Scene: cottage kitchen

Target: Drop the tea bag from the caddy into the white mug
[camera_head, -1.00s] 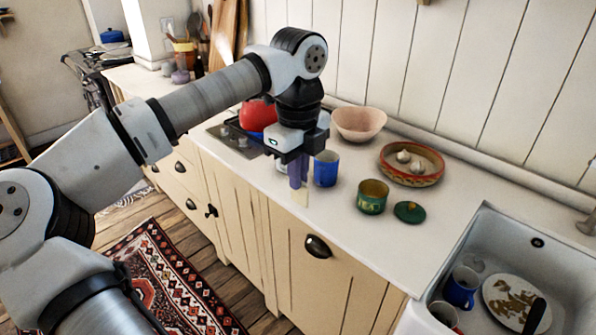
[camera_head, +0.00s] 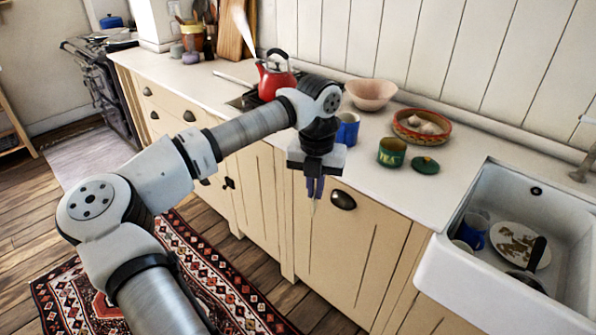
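The green tea caddy (camera_head: 391,154) stands open on the white counter, its round green lid (camera_head: 425,166) lying to its right. My gripper (camera_head: 315,190) points down in front of the counter's edge, over the cabinet doors and left of the caddy. Its fingers are close together. A thin pale sliver hangs at their tips, which looks like the tea bag (camera_head: 313,206) seen nearly edge-on. A blue mug (camera_head: 348,128) stands behind my gripper, partly covered by my arm. I cannot see the white mug; my arm and wrist cover part of the counter there.
A red kettle (camera_head: 273,77) stands on the hob behind my arm. A pink bowl (camera_head: 371,94) and a patterned bowl with garlic (camera_head: 421,132) are at the back. The sink (camera_head: 470,262) at right holds a blue mug and a plate. The counter's front right is clear.

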